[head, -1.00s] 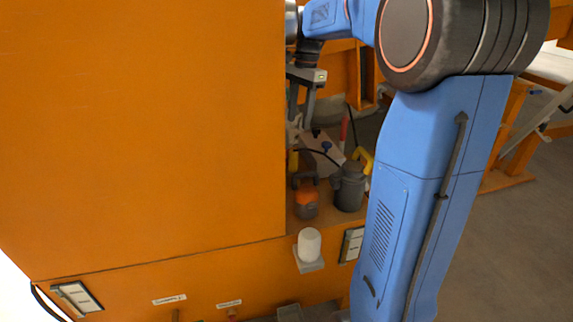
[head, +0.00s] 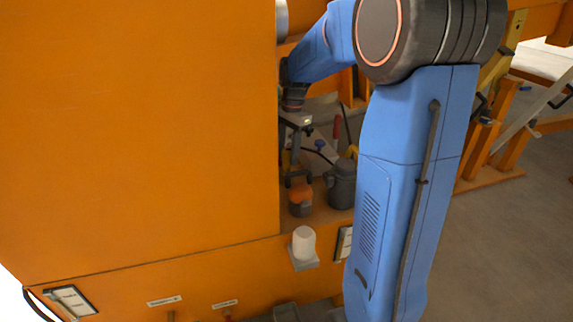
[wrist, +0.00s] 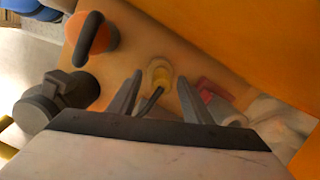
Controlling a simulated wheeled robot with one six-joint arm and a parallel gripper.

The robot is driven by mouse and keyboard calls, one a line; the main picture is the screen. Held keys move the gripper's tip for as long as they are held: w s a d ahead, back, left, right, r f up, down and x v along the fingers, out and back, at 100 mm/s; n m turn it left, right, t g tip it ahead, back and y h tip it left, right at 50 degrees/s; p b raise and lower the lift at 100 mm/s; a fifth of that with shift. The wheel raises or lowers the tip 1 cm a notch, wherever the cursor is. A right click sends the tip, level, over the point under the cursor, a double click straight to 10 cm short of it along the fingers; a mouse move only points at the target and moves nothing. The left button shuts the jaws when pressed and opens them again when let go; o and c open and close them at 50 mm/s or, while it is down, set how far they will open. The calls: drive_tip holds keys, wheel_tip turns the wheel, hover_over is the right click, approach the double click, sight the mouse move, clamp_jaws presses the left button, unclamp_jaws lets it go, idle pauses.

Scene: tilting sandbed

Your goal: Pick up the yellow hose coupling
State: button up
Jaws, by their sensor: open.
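The yellow hose coupling (wrist: 159,75) shows in the wrist view as a small pale-yellow round piece on the orange-brown shelf. A dark hose or cable runs from it toward my gripper. My gripper (wrist: 157,80) is open, its two dark fingers apart, with the coupling between and slightly beyond the fingertips in the picture. I cannot tell the height of the fingers above it. In the head view my gripper (head: 290,155) reaches down behind the edge of the large orange panel, and the coupling is mostly hidden there.
An orange-and-black container (wrist: 92,38) and a grey lidded canister (wrist: 50,98) stand left of the gripper in the wrist view. A red piece (wrist: 215,92) lies to the right. The large orange panel (head: 140,130) closes off the left in the head view.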

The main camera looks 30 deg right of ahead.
sight(284, 171)
drive_tip(key=f, duration=0.4)
drive_tip(key=shift+a, duration=0.3)
clamp_jaws()
drive_tip(key=shift+r, duration=0.1)
